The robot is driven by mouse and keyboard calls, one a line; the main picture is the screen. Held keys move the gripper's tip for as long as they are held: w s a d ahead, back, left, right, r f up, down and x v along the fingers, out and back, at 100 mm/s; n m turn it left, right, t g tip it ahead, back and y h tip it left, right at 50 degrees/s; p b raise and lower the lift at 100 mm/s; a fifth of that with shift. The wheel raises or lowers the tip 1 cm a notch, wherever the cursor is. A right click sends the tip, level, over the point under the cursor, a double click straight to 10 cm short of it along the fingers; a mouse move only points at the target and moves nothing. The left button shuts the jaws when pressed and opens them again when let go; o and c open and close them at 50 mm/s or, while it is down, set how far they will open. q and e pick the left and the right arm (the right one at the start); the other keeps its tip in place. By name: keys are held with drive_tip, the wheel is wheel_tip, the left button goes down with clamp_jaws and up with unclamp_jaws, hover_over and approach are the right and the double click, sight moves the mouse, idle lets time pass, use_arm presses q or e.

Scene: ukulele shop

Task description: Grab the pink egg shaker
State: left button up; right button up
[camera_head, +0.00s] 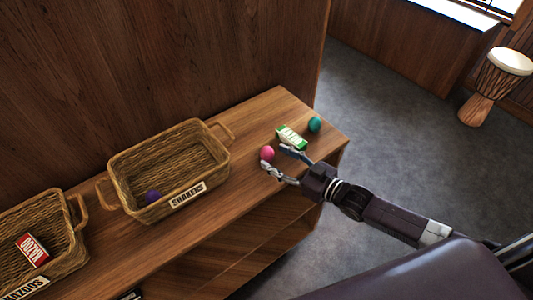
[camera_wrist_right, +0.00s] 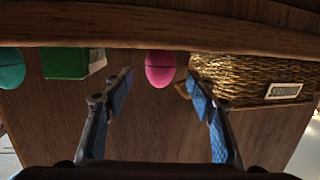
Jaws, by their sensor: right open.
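The pink egg shaker (camera_head: 267,153) rests on the wooden shelf top, right of the shakers basket. It also shows in the right wrist view (camera_wrist_right: 160,68), centred beyond the fingers. My right gripper (camera_head: 276,158) is open, its fingertips close to the pink egg. In the wrist view the right gripper (camera_wrist_right: 163,88) has its two fingers spread to either side of the egg's line, with nothing held. From the head view I cannot tell whether a fingertip touches the egg. My left gripper is not in view.
A green and white box (camera_head: 291,137) and a teal egg (camera_head: 315,124) sit just beyond my right gripper. The shakers basket (camera_head: 208,186) holds a purple egg (camera_head: 152,196). A kazoos basket (camera_head: 72,262) holds a red box (camera_head: 32,250). A drum (camera_head: 490,92) stands on the floor.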

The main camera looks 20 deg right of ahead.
sight(272, 155)
drive_tip(key=x, duration=0.4)
drive_tip(key=shift+p, duration=0.4)
drive_tip(key=shift+w+a, duration=0.15)
drive_tip(key=shift+w, duration=0.05)
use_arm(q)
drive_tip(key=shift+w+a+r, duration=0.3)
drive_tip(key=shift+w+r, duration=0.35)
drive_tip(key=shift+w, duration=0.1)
use_arm(e)
drive_tip(key=c, duration=1.3)
